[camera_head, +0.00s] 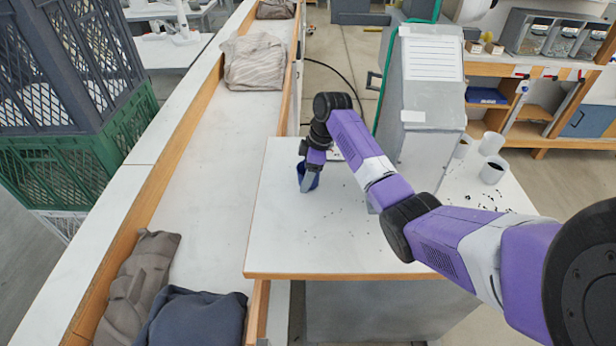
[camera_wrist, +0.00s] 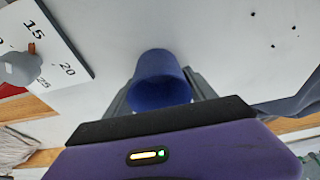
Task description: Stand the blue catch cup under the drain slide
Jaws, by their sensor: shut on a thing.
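The blue catch cup (camera_wrist: 160,80) sits between the two fingers of my gripper (camera_wrist: 162,90) in the wrist view. My gripper is shut on it. In the head view, the cup (camera_head: 301,172) shows as a dark blue patch partly hidden by my gripper (camera_head: 309,180). It is over the left part of the white table, left of the grey press housing (camera_head: 428,90). I cannot tell whether the cup touches the tabletop. I cannot make out the drain slide; my arm covers the lower front of the press.
The white table (camera_head: 290,240) is mostly bare in front, with small dark specks. Several grey-white cups (camera_head: 493,170) stand at its right. A conveyor-like bench (camera_head: 215,190) with folded cloths runs along the left. A numbered dial plate (camera_wrist: 45,45) shows in the wrist view.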

